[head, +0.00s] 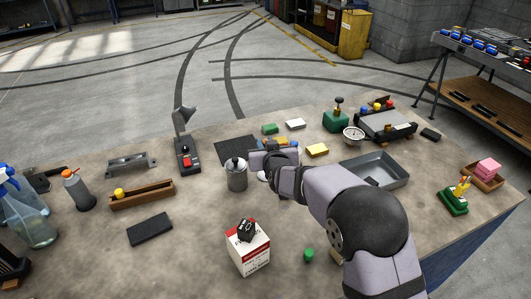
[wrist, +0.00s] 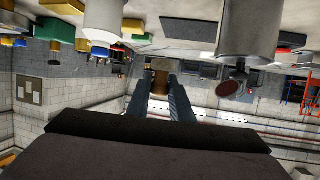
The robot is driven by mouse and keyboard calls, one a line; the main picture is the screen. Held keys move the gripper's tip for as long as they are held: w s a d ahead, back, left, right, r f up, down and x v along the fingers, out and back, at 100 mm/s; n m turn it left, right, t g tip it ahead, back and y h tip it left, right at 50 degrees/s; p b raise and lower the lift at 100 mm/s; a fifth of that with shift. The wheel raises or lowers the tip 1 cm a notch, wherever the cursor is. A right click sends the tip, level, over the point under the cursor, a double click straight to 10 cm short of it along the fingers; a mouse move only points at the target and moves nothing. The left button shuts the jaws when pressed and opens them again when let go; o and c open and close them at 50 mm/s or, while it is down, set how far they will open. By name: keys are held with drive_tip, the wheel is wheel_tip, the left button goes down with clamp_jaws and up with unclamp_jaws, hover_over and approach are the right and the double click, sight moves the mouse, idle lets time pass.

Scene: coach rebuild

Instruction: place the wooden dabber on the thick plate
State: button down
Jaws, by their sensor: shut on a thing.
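My gripper (head: 262,160) is over the middle of the table in the head view, close to the metal canister (head: 237,176); my arm hides much of it. In the wrist view my gripper's two fingers (wrist: 160,82) point away from the camera, with a small brown wooden piece between their tips. It appears to be the wooden dabber (wrist: 160,77), which I cannot make out in the head view. A dark, flat rectangular slab (head: 150,229) lies at the front left of the table; it may be the thick plate, but I cannot tell for certain.
A wooden trough (head: 142,195) and a spray bottle (head: 30,222) stand at the left. A red-and-white box (head: 249,250) with a black piece on top stands in front. A black mat (head: 237,150) lies behind the canister. A grey tray (head: 375,171) is at the right.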

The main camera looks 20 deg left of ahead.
drive_tip(key=shift+r, duration=3.2)
drive_tip(key=s+a+n+g+y, duration=0.1)
drive_tip(key=s+a+n+y, duration=0.1)
drive_tip(key=s+a, duration=0.8)
drive_tip(key=n+g+y, duration=0.2)
drive_tip(key=n+g, duration=0.1)
hover_over(149, 227)
wheel_tip(149, 227, down, 4)
drive_tip(key=shift+a+f+b, duration=0.1)
drive_tip(key=shift+f+b, duration=0.25)
drive_tip(key=shift+f, duration=3.15)
drive_tip(key=shift+f, duration=0.15)
drive_tip(key=shift+f, duration=1.7)
